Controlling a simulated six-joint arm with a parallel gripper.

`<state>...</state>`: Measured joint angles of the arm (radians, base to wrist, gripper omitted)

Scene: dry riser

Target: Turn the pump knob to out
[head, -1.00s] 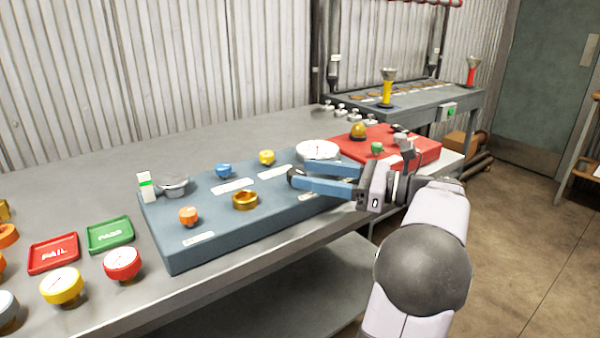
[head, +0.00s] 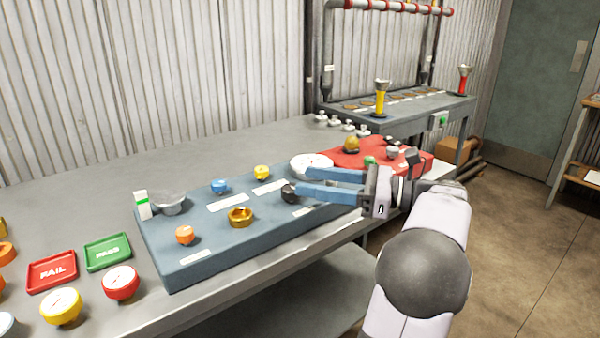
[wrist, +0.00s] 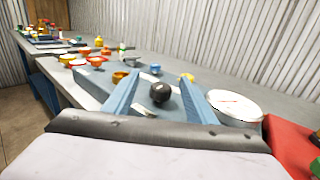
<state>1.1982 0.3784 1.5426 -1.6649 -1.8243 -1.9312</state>
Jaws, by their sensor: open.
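A black round knob (head: 289,192) stands on the blue panel (head: 190,268), near white labels too small to read. I cannot confirm from its label that it is the pump knob. My gripper (head: 303,181) is open and empty, its two blue fingers pointing left over the panel, with the nearer fingertip close to the knob. In the wrist view the knob (wrist: 160,92) shows in the gap between my two fingers (wrist: 161,80). Whether a finger touches it I cannot tell. The knob's pointer setting is not clear.
A white dial gauge (head: 312,162) sits just behind my fingers. The panel also holds a brass ring (head: 240,217), and blue (head: 219,186), yellow (head: 262,172) and orange (head: 184,235) knobs. A red panel (head: 420,163) adjoins at right.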

